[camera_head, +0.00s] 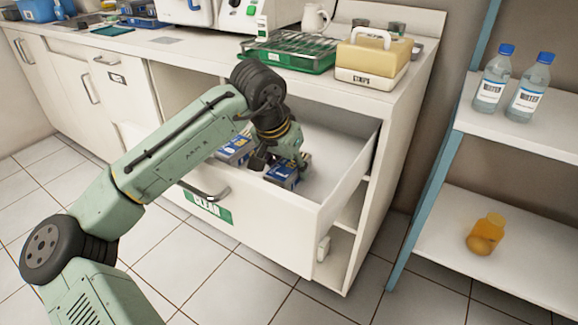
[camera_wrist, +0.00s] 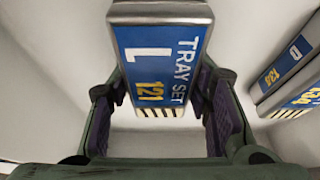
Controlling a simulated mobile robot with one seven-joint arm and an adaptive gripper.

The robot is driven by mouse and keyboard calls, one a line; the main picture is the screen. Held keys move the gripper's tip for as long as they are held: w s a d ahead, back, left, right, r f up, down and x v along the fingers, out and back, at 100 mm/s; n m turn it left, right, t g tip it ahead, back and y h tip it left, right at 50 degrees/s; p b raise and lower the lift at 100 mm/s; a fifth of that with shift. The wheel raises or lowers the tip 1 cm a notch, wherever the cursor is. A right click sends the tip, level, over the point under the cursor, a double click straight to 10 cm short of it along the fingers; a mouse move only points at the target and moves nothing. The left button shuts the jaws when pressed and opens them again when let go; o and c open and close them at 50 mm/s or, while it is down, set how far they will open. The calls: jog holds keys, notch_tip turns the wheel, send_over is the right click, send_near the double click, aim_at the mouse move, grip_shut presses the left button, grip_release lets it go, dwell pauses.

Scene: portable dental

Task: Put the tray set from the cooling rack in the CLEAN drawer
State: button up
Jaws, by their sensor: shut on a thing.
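My gripper (camera_head: 277,163) reaches down into the open CLEAN drawer (camera_head: 340,168), which has a green label on its front. In the wrist view my gripper (camera_wrist: 165,120) has its fingers on both sides of a blue and grey box labelled TRAY SET L 121 (camera_wrist: 162,58) and is shut on it. The box also shows in the head view (camera_head: 282,177), inside the drawer near its front wall. I cannot tell whether its underside touches the drawer floor. Another blue tray set, marked 134 (camera_wrist: 290,75), lies in the drawer to the left in the head view (camera_head: 235,148).
The green cooling rack (camera_head: 288,62) stands on the counter above the drawer, beside a cream box with a handle (camera_head: 374,55). A shelf with water bottles (camera_head: 491,80) and an orange jar (camera_head: 486,235) stands at right. The drawer's right side has bare floor.

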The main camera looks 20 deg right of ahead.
jog(key=o, duration=1.4)
jog(key=shift+c, duration=0.2)
jog(key=p+v, duration=0.1)
jog(key=v, duration=1.1)
jog(key=shift+r, duration=0.1)
